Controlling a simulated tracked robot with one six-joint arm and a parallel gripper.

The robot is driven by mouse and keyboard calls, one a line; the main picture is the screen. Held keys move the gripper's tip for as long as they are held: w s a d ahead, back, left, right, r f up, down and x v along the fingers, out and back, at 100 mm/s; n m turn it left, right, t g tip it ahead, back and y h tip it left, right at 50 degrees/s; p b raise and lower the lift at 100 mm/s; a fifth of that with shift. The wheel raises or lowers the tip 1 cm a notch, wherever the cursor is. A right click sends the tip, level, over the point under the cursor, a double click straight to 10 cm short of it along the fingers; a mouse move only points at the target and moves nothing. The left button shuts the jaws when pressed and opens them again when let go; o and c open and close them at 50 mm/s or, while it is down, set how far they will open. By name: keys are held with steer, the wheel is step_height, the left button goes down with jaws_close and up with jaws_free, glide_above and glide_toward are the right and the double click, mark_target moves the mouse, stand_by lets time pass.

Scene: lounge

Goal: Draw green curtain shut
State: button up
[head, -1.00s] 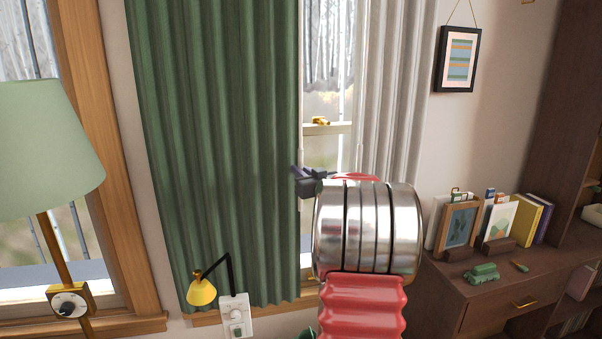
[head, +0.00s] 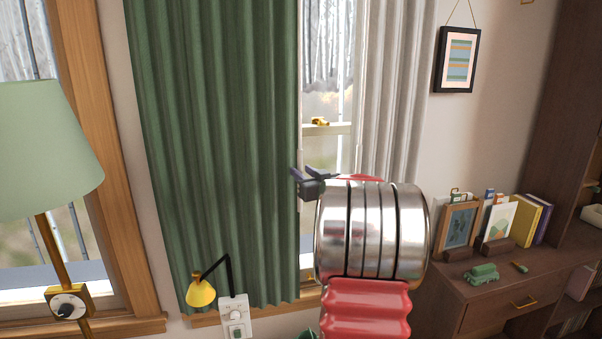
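The green curtain (head: 215,140) hangs in vertical folds over the left part of the window. Its right edge is near the middle of the picture. A white curtain (head: 393,90) hangs on the right side. A strip of bare window (head: 325,90) shows between the two curtains. My gripper (head: 299,184) is at the green curtain's right edge, about halfway up the view. Its dark fingers are small and partly hidden behind my arm. I cannot tell whether they are shut on the curtain edge.
A floor lamp with a pale green shade (head: 42,150) stands at the left. A small yellow lamp (head: 201,292) and a white wall socket (head: 236,318) are low by the curtain. A wooden desk (head: 490,300) with frames and books is at the right.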

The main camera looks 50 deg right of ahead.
steer(key=v, duration=1.2)
steer(key=shift+s, duration=0.15)
